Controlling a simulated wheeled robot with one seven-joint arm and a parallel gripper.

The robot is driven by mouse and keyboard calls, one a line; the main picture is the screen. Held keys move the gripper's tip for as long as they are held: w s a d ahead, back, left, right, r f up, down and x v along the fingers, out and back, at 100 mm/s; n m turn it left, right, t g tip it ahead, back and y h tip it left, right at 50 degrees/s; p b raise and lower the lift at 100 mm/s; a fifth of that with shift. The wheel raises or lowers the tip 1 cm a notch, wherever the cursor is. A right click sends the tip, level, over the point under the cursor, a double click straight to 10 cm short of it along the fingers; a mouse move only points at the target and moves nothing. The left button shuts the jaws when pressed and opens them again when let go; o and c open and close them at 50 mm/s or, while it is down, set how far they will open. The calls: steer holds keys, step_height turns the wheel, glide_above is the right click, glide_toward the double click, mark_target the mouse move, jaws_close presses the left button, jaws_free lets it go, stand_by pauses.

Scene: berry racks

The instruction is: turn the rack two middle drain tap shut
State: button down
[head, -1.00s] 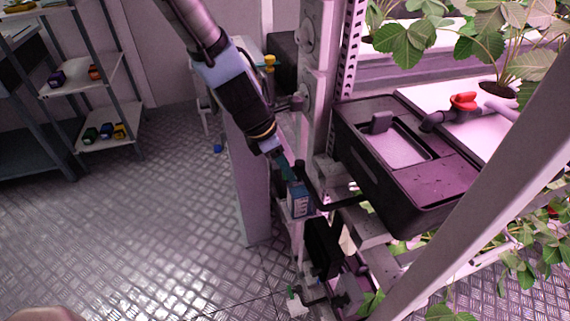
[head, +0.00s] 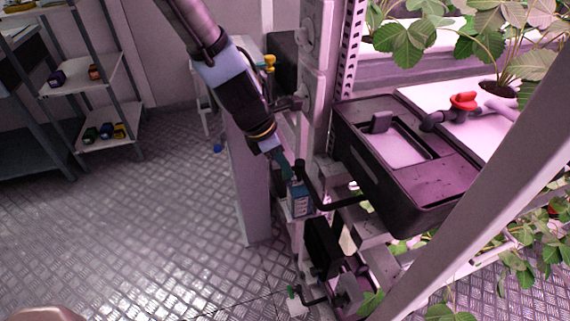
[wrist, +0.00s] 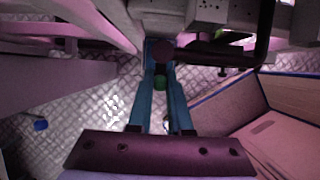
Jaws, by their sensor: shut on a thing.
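My gripper (wrist: 161,66) reaches down in the wrist view, its two blue fingers close together at the end of a black pipe (wrist: 228,52). A dark rounded piece (wrist: 163,50), seemingly the middle drain tap, sits between the fingertips, and my gripper is shut on it. A small green part (wrist: 160,83) shows between the fingers; I cannot tell if it belongs to this tap. In the head view my gripper (head: 286,168) is beside the black pipe (head: 340,205) below the upper tank. The fingers and a blue-grey labelled box (head: 301,202) hide the tap's handle angle there.
The black upper tank (head: 400,190) and a slanted rack post (head: 470,190) stand right of my arm. A red tap (head: 463,102) is on top. A lower green tap (head: 291,291) shows near the floor. The metal floor (head: 130,230) at left is clear.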

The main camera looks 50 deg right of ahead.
steer(key=shift+f, duration=0.1)
steer(key=m+t+h+b, duration=0.1)
steer(key=t+h+b, duration=0.2)
steer(key=b, duration=1)
steer(key=s+f+m+t+h+b, duration=0.1)
steer(key=t+h+b, duration=0.3)
steer(key=b, duration=0.9)
steer(key=a+f+m+t+h+b, duration=0.1)
steer(key=t+h+b, duration=0.3)
steer(key=b, duration=0.9)
steer(key=shift+s+m+t+b, duration=0.25)
steer(key=shift+m+t+b, duration=0.15)
steer(key=shift+m+t, duration=0.25)
steer(key=shift+r+h, duration=0.15)
steer(key=shift+h, duration=0.15)
steer(key=c, duration=0.8)
jaws_free()
steer(key=shift+c, duration=0.2)
steer(key=shift+a, duration=0.1)
